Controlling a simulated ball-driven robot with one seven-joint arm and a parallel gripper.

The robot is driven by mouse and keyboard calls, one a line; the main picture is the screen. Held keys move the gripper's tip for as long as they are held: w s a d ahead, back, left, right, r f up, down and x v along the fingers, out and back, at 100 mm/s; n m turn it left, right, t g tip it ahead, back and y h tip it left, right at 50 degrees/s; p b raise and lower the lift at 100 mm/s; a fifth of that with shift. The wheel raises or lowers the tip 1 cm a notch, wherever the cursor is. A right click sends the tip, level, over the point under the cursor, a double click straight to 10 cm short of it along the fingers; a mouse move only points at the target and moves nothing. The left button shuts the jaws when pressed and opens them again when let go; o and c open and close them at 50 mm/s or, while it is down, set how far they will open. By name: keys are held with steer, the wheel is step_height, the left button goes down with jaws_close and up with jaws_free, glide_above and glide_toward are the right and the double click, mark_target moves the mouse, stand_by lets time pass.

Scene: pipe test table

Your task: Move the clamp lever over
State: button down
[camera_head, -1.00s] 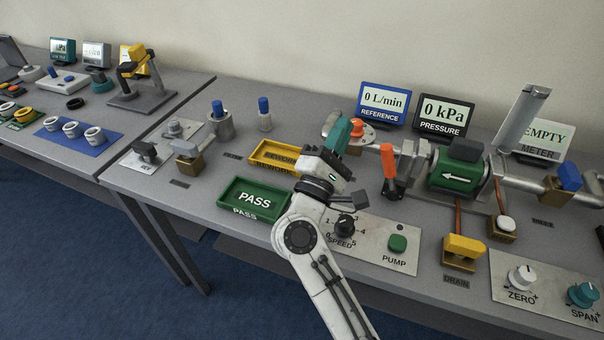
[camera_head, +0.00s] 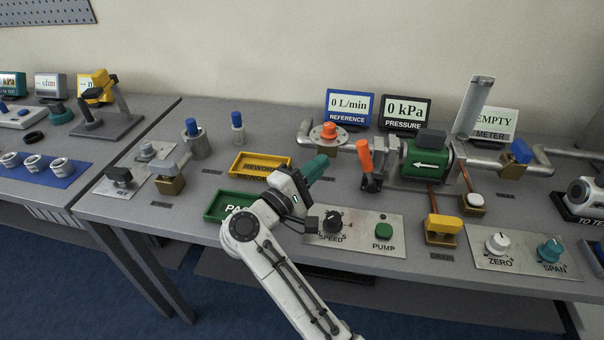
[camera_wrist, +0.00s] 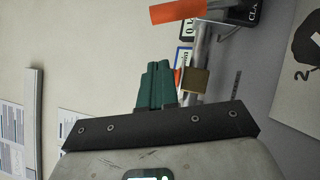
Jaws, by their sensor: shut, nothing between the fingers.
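The clamp lever (camera_head: 365,158) has an orange handle and stands roughly upright at the left end of the green pump body (camera_head: 427,165). In the wrist view its orange handle (camera_wrist: 178,11) shows at the top edge, beside a dark plate with part of a label reading "CLA". My gripper (camera_head: 318,166) has teal fingers that are shut with nothing between them. It is left of the lever and apart from it, above the table near the yellow tray. In the wrist view the teal fingers (camera_wrist: 156,85) point up toward the pipe, left of the brass block.
A pipe with an orange-knobbed flange (camera_head: 330,132) lies behind my gripper. The speed and pump panel (camera_head: 355,232) is in front of the lever. The yellow rework tray (camera_head: 262,164) and green pass tray (camera_head: 215,208) lie left. Displays (camera_head: 349,105) stand behind.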

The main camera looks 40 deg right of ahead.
mark_target(368, 167)
steer(key=s+d+r+p, duration=0.1)
steer(key=s+d+p, duration=0.1)
steer(key=d, duration=0.3)
steer(key=shift+s+d+r, duration=0.15)
steer(key=shift+d+r, duration=0.05)
steer(key=shift+r, duration=0.15)
steer(key=shift+f+b, duration=0.1)
steer(key=shift+b, duration=0.4)
